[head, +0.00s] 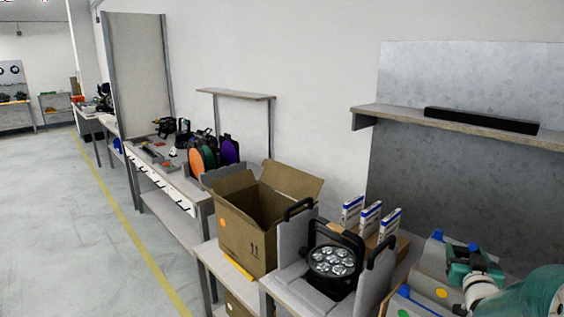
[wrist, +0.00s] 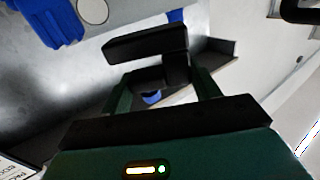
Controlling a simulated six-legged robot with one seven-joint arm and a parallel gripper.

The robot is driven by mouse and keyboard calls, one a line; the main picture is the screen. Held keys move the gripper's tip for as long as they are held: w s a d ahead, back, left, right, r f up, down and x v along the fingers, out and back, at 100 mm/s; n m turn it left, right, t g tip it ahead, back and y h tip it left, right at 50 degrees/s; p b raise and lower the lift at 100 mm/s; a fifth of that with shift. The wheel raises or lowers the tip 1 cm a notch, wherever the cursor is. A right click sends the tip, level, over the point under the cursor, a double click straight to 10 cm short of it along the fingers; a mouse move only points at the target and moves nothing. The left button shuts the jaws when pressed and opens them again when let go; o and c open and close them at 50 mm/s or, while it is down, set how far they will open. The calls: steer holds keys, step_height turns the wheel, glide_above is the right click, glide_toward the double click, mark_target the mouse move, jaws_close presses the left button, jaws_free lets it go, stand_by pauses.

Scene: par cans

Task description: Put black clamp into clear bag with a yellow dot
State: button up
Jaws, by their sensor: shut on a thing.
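A black clamp (wrist: 150,43) is held between the two green fingers of my gripper (wrist: 165,72) in the wrist view. It sticks out past the fingertips, and its lower part is partly hidden between them. In the head view my green gripper (head: 474,262) is at the lower right, and the clamp cannot be made out there. A pale, see-through-looking bag (head: 428,268) with a yellow dot and blue corner pieces lies under and beside my gripper. I cannot tell whether the clamp touches it.
An open cardboard box (head: 243,237) stands left of a black par can (head: 333,262) in grey foam. Several white-and-blue boxes (head: 370,217) stand behind. A wall shelf (head: 455,124) carries a black bar (head: 481,121). The floor (head: 60,220) at left is clear.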

steer(key=shift+f, duration=0.5)
steer(key=shift+s+f, duration=0.1)
steer(key=shift+f, duration=0.15)
steer(key=o, duration=1.2)
steer(key=v, duration=1.3)
steer(key=shift+s+a, duration=0.15)
steer(key=shift+s, duration=0.2)
